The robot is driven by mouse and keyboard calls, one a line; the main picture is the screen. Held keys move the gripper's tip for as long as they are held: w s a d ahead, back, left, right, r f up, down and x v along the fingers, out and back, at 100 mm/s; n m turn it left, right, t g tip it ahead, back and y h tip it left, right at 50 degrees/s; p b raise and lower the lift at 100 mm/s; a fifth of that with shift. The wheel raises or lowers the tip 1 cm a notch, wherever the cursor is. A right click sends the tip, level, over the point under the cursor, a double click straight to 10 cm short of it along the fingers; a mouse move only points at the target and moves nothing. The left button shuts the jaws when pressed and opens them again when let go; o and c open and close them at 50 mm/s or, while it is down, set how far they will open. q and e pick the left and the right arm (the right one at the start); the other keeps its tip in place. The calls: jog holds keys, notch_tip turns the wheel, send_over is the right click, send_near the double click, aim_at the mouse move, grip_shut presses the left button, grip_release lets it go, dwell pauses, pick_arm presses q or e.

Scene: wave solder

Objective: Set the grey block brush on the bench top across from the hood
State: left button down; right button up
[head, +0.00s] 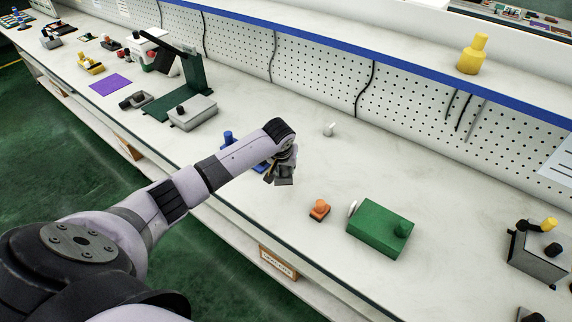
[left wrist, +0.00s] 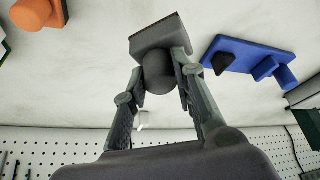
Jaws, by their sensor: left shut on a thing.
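My left gripper (head: 280,172) is over the bench top (head: 250,215), between a blue item and an orange item. In the left wrist view its two fingers (left wrist: 160,88) are shut on the round knob of the grey block brush (left wrist: 158,36). The brush's rectangular block and thin bristle edge show beyond the fingertips. In the head view the brush (head: 284,181) shows just below the gripper, small and partly covered. I cannot tell whether it touches the bench. I cannot make out a hood for certain. My right gripper is not in view.
An orange knobbed item (head: 319,209) and a green block (head: 380,229) lie to the right of the gripper. A blue item (left wrist: 250,62) is close on the other side. A small white cylinder (head: 329,130) stands behind, before the pegboard (head: 320,75). Bare bench surrounds the orange item.

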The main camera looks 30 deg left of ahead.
aim_at(285, 182)
pick_arm(q)
jog(key=shift+s+r, duration=0.1)
jog(key=shift+f+b, duration=0.85)
jog(key=shift+f, duration=2.3)
jog(key=shift+f+b, duration=0.3)
jog(key=shift+f, duration=0.15)
jog(key=c, duration=1.2)
grip_release()
jog(key=shift+c, duration=0.2)
jog(key=shift+r, duration=0.1)
jog(key=v, duration=1.1)
jog(key=shift+r, duration=0.35)
